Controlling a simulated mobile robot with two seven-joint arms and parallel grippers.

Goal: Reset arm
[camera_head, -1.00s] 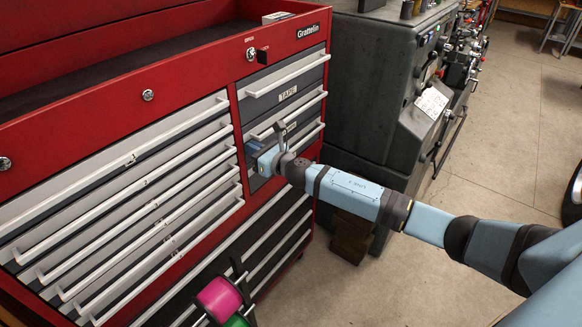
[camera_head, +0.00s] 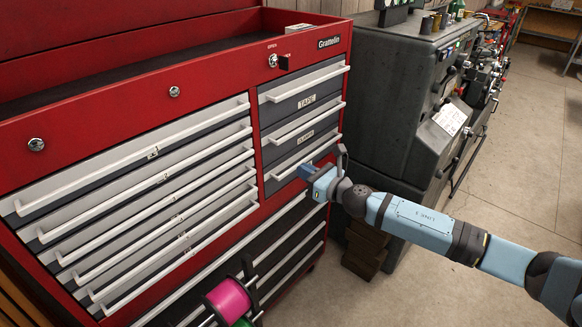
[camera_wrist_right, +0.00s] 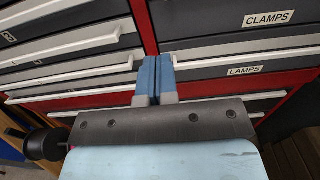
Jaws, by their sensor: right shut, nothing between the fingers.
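My right arm comes in from the right in the head view. Its right gripper (camera_head: 305,171) is in front of the lower right drawers of the red tool chest (camera_head: 225,70). In the right wrist view the two blue fingers of the right gripper (camera_wrist_right: 157,80) are together with nothing between them. They point at the chest face, near the red strip between the left and right drawer columns. I cannot tell whether they touch it. The drawers, labelled TAPE (camera_head: 306,102) and CLAMPS (camera_wrist_right: 268,18), look closed. My left gripper is not in view.
A dark grey machine (camera_head: 395,95) stands right of the chest. A rack with a pink spool (camera_head: 228,299) is below the left drawers. Brown blocks (camera_head: 368,245) sit on the floor by the machine. The concrete floor (camera_head: 515,180) at right is open.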

